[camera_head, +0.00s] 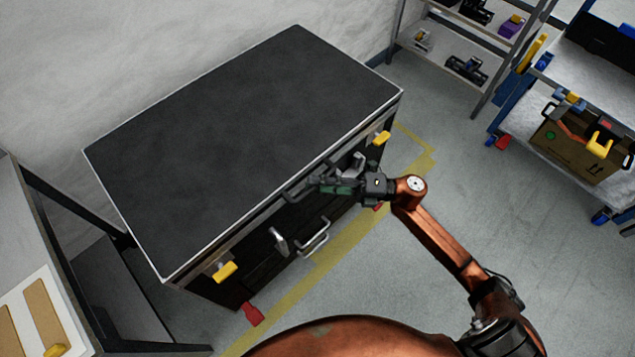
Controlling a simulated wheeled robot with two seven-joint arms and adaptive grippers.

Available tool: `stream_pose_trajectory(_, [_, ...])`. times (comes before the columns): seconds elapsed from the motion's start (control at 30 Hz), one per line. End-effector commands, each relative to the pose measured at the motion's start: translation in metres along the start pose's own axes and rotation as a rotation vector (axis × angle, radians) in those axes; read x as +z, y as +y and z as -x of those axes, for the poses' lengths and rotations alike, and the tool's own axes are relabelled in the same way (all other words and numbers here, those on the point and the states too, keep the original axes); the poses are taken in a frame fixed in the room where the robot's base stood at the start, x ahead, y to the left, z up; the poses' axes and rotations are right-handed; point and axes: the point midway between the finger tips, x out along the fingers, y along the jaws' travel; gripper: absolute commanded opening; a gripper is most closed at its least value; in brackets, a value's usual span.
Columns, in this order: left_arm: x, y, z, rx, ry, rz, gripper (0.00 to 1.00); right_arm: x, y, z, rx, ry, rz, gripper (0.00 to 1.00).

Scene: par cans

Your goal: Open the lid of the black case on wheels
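The black case (262,262) stands against the wall, with a yellow-handled latch (225,271) near each front corner and a metal handle (314,238) on its front. Its flat black lid (240,130), edged in light metal, lies closed on top. A red caster (252,314) shows under the near corner. My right gripper (312,188) is at the lid's front edge, right of the middle, its fingers pointing left. It overlaps the edge in the picture; I cannot tell whether it touches, or how far its fingers are apart. My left gripper is out of view.
A table (30,225) with a white tray stands close to the case's left. Grey shelves (440,50) stand at the back right. A blue cart (550,110) with a brown box (575,148) is at the right. The floor right of the case is clear.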

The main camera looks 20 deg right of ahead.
Motion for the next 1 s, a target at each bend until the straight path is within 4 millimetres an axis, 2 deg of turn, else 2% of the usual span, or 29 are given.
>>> stream_pose_trajectory(0.1, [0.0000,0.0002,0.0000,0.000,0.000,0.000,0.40,0.0001,0.0001,0.0001,0.000,0.000,0.000,0.29])
stream_pose_trajectory(0.53, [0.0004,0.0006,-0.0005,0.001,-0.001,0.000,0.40,0.0002,-0.0001,0.0005,0.000,-0.001,0.000,0.00])
stream_pose_trajectory(1.0, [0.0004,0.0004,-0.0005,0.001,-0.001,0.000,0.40,0.0002,-0.0004,0.0006,-0.001,-0.001,-0.001,0.00])
